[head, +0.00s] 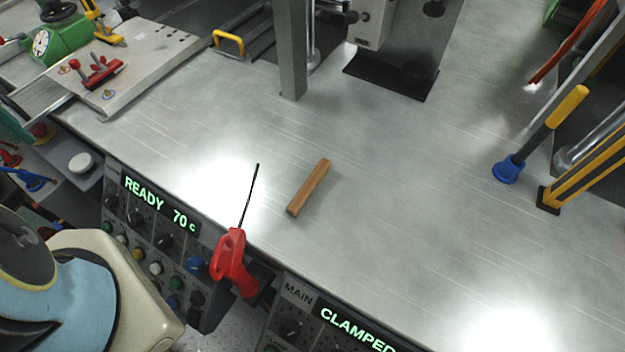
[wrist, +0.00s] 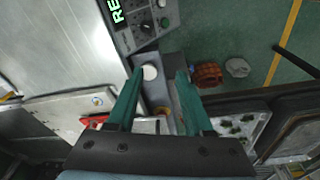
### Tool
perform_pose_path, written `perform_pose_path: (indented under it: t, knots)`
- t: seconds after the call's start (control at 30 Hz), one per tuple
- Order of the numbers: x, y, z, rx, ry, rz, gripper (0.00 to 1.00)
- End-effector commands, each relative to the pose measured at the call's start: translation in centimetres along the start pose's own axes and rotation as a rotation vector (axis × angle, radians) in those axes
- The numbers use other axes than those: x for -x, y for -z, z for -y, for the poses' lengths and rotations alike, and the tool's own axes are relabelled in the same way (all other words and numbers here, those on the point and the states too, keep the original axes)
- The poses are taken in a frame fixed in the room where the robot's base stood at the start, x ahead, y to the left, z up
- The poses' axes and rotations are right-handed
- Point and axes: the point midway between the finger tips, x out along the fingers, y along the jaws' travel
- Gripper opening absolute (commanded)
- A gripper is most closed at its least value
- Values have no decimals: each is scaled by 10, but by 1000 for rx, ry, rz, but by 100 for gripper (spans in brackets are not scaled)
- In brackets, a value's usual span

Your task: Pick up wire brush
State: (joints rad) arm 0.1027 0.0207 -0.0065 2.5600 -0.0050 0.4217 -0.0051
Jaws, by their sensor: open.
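A brown wooden bar (head: 308,187), the only thing in view that looks like the wire brush, lies flat on the metal table (head: 420,180) in the head view. It lies slantwise near the table's front edge; no bristles show. My gripper (wrist: 160,72) shows in the wrist view with its two teal fingers spread apart and nothing between them. The fingers point past a control panel (wrist: 140,20) and a white round knob (wrist: 150,72). The bar is not in the wrist view.
A red-handled tool (head: 234,262) with a thin black rod stands at the table's front edge, just left of the bar. A grey post (head: 291,50) rises behind. A yellow-handled tool with a blue end (head: 508,169) is at right. The table around the bar is clear.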

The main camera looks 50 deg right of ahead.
Motion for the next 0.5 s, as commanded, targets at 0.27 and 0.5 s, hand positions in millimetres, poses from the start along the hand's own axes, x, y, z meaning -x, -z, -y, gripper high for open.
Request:
perform_pose_path:
  t: [0.27,0.5]
  knots:
    - [-1,2,-18,-50,-8,4,57]
    - [-3,-6,-98,-267,-41,30,57]
